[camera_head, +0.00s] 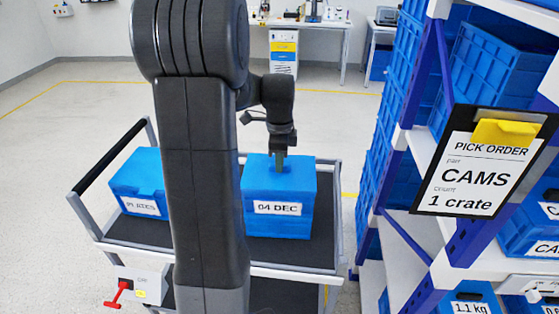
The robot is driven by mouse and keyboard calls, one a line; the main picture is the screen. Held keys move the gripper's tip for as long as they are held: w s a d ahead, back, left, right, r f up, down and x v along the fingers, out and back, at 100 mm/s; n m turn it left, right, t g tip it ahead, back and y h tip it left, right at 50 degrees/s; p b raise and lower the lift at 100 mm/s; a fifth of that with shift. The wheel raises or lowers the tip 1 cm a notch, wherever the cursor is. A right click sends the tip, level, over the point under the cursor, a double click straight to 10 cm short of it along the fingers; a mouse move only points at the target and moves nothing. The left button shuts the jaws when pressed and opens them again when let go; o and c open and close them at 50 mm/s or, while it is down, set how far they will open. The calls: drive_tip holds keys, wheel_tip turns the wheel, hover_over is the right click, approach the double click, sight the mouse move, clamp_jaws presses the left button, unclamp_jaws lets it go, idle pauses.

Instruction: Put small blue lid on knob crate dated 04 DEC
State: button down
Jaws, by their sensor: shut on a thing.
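The blue crate (278,225) with the label "04 DEC" stands upright on the right part of the trolley. The small blue lid (303,165) shows as a flat blue top over this crate. It looks level and lined up with the crate's rim, though I cannot tell whether it is fully seated. My gripper (280,167) points straight down at the middle of the lid. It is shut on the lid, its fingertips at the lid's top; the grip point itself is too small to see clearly.
The trolley (160,232) has a black handle and a red lever (117,293). A blue crate labelled "PLATES" (140,180) stands on its left, partly behind my arm. A rack (410,140) with blue crates and a "CAMS" pick order clipboard (474,170) stands at right. Floor behind is clear.

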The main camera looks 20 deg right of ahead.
drive_tip(key=shift+f, duration=0.1)
drive_tip(key=c, duration=1.3)
unclamp_jaws()
drive_tip(key=shift+c, duration=0.2)
wheel_tip(320, 180, up, 14)
drive_tip(key=shift+b, duration=0.45)
drive_tip(key=shift+f, duration=0.15)
wheel_tip(320, 180, down, 14)
drive_tip(key=shift+r+p, duration=0.2)
drive_tip(key=shift+p, duration=0.3)
drive_tip(key=shift+r, duration=0.15)
